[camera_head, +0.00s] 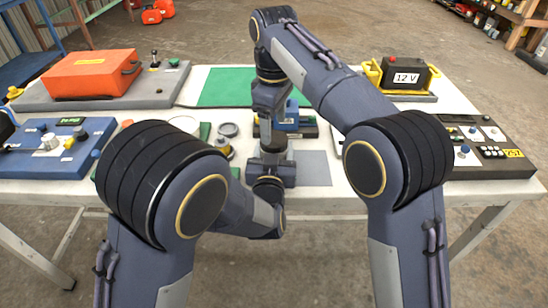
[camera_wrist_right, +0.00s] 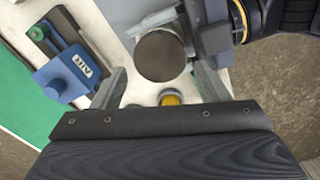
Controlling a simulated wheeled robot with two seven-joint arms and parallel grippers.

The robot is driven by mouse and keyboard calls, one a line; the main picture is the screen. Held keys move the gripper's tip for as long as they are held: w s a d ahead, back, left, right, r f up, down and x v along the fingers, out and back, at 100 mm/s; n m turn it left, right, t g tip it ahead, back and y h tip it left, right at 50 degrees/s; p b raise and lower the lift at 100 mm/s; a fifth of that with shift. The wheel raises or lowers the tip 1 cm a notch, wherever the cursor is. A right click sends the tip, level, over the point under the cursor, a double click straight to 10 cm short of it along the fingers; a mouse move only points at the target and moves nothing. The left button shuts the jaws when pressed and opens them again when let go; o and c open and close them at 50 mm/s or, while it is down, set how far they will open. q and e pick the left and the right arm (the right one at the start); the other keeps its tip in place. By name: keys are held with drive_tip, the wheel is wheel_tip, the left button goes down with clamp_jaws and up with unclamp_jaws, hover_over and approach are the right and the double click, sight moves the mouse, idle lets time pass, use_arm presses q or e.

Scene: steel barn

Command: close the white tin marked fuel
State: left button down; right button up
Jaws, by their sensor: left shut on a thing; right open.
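In the right wrist view, a round thing with a dark top (camera_wrist_right: 160,55) and a pale rim stands between my right gripper's fingers. It looks like the white tin seen from above; no fuel marking shows. I cannot tell whether the dark top is a lid or the open mouth. My left gripper (camera_wrist_right: 194,40) is shut on its side. My right gripper (camera_wrist_right: 158,88) is open around it, with space on both sides. In the head view my arms hide the tin. A grey round piece (camera_head: 228,129) lies to the left, possibly a lid.
A yellow round thing (camera_head: 224,150) stands near the grey piece. A blue block (camera_head: 290,122) marked AIR is behind. A grey mat (camera_head: 313,168) lies right of my arms. A green mat (camera_head: 222,86), blue panel (camera_head: 75,135) and 12 V battery (camera_head: 405,75) occupy the table.

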sight(274, 139)
drive_tip(key=shift+f, duration=1.8)
drive_tip(key=shift+c, duration=0.5)
drive_tip(key=c, duration=0.7)
drive_tip(key=m, duration=0.8)
drive_tip(key=shift+m, duration=0.4)
drive_tip(key=o, duration=1.2)
wheel_tip(274, 139, up, 7)
drive_tip(key=shift+r, duration=0.2)
